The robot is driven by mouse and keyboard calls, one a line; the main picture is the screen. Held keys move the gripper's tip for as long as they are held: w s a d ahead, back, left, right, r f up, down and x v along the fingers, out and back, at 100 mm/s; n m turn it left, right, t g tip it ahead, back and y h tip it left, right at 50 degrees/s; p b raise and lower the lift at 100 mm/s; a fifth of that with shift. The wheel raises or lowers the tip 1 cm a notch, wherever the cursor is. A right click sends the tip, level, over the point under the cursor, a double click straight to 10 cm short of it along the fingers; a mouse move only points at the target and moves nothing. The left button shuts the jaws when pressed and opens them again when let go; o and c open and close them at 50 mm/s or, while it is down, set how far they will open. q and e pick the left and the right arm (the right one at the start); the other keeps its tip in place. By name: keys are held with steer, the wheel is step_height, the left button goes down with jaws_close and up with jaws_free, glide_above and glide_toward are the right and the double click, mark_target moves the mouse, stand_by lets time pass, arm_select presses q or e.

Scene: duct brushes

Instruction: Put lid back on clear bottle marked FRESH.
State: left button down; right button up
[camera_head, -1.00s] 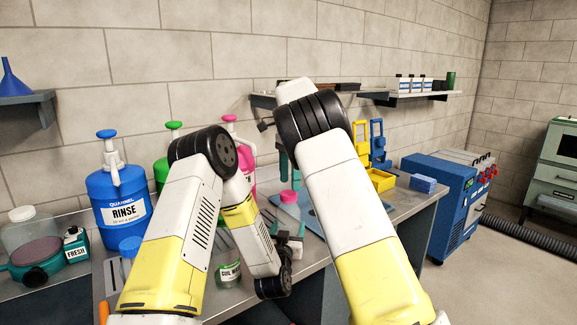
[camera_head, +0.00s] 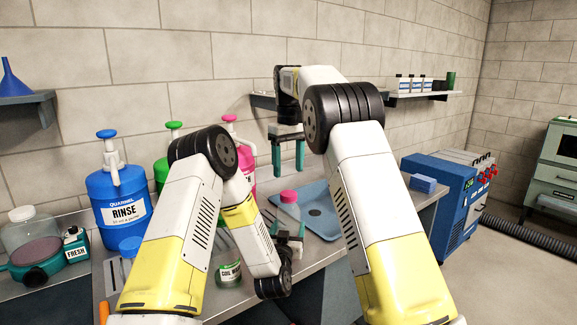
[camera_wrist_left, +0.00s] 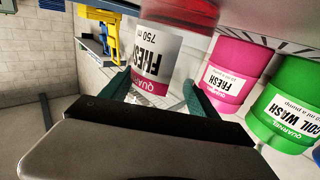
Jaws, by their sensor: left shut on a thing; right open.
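The clear bottle marked FRESH (camera_head: 287,212) stands upright at the near edge of the blue tray, and the pink lid (camera_head: 289,195) shows at its top. I cannot tell whether the lid is fully seated. The left wrist view shows the bottle (camera_wrist_left: 165,55) upside down, with its pink-and-white label; its top is hidden there. My left gripper (camera_head: 290,240) is shut on the bottle, and its teal fingers (camera_wrist_left: 158,98) show on both sides in the left wrist view. My right gripper (camera_head: 288,155) is open and empty, pointing down above the lid, clear of it.
The blue tray (camera_head: 318,212) lies on the bench behind the bottle. A coil wash jar (camera_head: 229,270) stands near the bench's front. Blue RINSE (camera_head: 118,205), green (camera_head: 161,170) and pink (camera_head: 250,165) pump containers stand to the left.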

mark_target(289, 193)
steer(key=shift+f, duration=4)
jaws_close()
steer(key=shift+m, duration=0.9)
steer(key=shift+o, duration=0.9)
jaws_free()
